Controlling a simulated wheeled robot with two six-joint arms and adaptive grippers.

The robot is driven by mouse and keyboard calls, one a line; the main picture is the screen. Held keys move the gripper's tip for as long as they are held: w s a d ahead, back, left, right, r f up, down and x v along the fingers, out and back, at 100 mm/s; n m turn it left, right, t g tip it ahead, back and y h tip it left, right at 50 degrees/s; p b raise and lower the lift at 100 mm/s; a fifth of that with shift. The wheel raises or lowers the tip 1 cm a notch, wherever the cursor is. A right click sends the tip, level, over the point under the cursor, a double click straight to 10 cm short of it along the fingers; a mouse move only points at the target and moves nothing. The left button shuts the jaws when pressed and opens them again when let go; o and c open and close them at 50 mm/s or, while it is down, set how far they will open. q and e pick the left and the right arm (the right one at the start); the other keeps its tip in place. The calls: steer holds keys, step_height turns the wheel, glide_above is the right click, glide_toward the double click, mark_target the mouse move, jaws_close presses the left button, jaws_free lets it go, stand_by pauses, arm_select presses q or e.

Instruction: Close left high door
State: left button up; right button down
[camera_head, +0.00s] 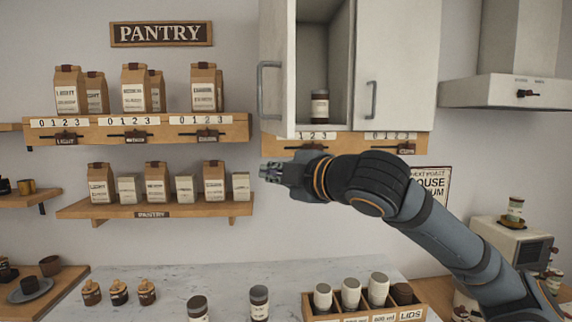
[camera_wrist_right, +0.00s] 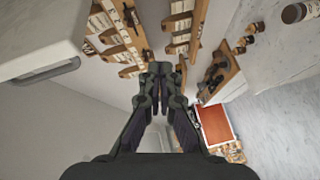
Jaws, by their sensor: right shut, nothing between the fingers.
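The left high door (camera_head: 277,75) of the white wall cabinet stands open, swung out toward me, with its grey bar handle (camera_head: 260,90) at the left. Behind it the cabinet compartment (camera_head: 328,60) is open, with a dark-lidded jar (camera_head: 319,106) on its floor. My right gripper (camera_head: 268,170) is below the open door, pointing left, shut and empty, apart from the door. In the right wrist view the fingers (camera_wrist_right: 160,72) are together, and a white door with its handle (camera_wrist_right: 40,72) is at the left. My left gripper is not in view.
The right cabinet door (camera_head: 392,65) is shut. Pantry shelves (camera_head: 150,130) with paper bags line the wall at left. Jars and a lid crate (camera_head: 365,318) stand on the counter (camera_head: 180,285) below. A range hood (camera_head: 510,92) is at right.

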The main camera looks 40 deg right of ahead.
mark_target(286, 136)
steer(key=s+a+r+n+t+h, duration=0.1)
steer(key=s+r+n, duration=0.1)
steer(key=s+r, duration=0.65)
arm_select(q)
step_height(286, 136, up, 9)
steer(key=p, duration=0.9)
arm_select(e)
steer(key=w+d+b, duration=0.1)
steer(key=w+b, duration=0.1)
steer(key=w+d+f+b, duration=0.1)
steer(key=w+b, duration=0.1)
steer(key=w, duration=0.1)
steer(key=w+d+f+b, duration=0.1)
steer(key=w+b, duration=0.1)
steer(key=w, duration=0.1)
steer(key=shift+d+b, duration=0.4)
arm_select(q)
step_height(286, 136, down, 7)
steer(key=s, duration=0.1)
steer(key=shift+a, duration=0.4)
arm_select(e)
steer(key=shift+d+r, duration=0.15)
steer(key=shift+r, duration=0.05)
